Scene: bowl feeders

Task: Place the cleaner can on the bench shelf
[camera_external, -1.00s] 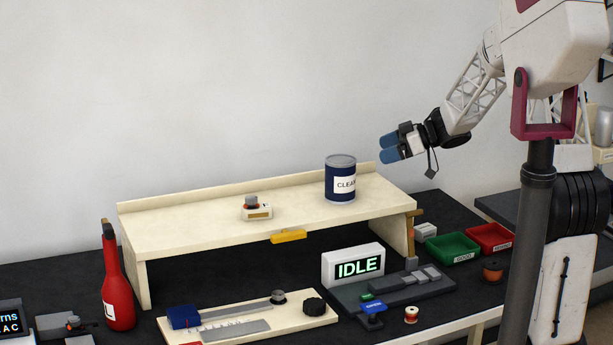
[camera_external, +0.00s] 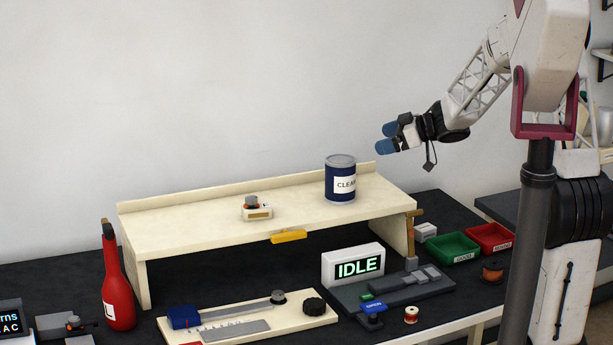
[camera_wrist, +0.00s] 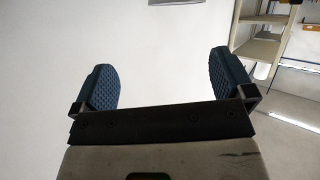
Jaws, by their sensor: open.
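The cleaner can (camera_external: 341,182), dark blue with a white label and a grey top, stands upright on the cream bench shelf (camera_external: 190,222), right of its middle. My gripper (camera_external: 383,139) is above and to the right of the can, apart from it. In the wrist view my gripper (camera_wrist: 164,82) has its two blue textured fingers wide apart with nothing between them. The can is not in the wrist view, which shows mostly pale wall.
A small white device (camera_external: 257,209) sits on the shelf left of the can. Below are an IDLE display (camera_external: 353,266), a red bottle (camera_external: 117,285), and green (camera_external: 454,247) and red (camera_external: 490,238) bins at the right. The shelf's left part is clear.

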